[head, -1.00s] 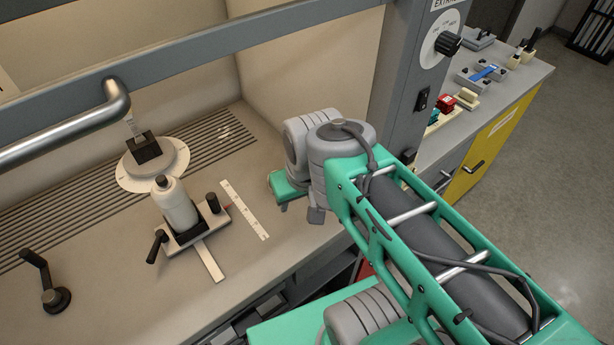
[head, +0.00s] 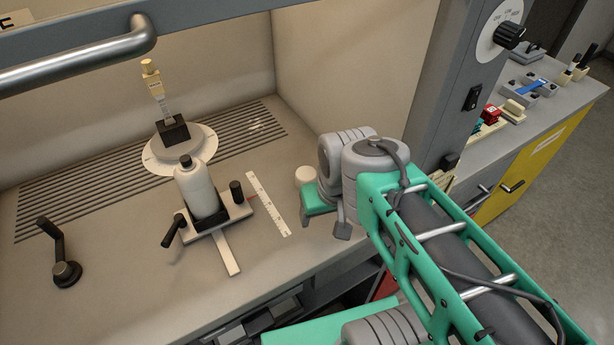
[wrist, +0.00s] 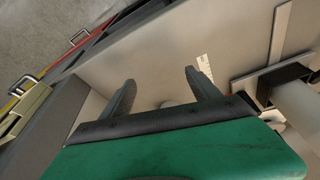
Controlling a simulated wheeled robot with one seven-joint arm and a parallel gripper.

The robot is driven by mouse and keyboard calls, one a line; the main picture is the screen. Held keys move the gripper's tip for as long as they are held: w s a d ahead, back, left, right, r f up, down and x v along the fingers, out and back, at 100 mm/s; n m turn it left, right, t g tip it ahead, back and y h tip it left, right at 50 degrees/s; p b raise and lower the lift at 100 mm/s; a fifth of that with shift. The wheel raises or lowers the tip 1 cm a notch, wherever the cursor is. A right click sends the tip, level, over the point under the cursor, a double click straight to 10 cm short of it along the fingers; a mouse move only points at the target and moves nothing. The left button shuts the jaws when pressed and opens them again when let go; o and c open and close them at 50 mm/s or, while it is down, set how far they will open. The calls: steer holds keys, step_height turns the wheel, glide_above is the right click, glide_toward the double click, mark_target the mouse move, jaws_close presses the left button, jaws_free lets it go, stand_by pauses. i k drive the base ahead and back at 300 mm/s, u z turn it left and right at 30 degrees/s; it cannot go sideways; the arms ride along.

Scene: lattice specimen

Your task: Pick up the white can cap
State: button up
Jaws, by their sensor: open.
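The white can cap (head: 305,175) stands on the bench inside the hood. In the head view it shows just behind and left of my gripper, its lower part hidden by the green gripper body. My gripper (wrist: 160,80) is open, with its two dark fingers apart. In the wrist view a pale rounded thing, probably the cap (wrist: 170,103), shows between the fingers near the gripper body, mostly hidden. Nothing is held. A white can (head: 195,188) with a black top stands upright in a holder to the left.
A ruler strip (head: 267,204) lies between the holder and my gripper. A round pale disc (head: 160,164) with a black block and upright sits behind the can. A black crank (head: 62,262) is at the left. The hood's grey post (head: 450,110) rises to the right of my arm.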

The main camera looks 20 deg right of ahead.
mark_target(305, 175)
steer(key=k, duration=1.2)
steer(key=u, duration=0.3)
steer(key=i, duration=0.75)
steer(key=u, duration=0.75)
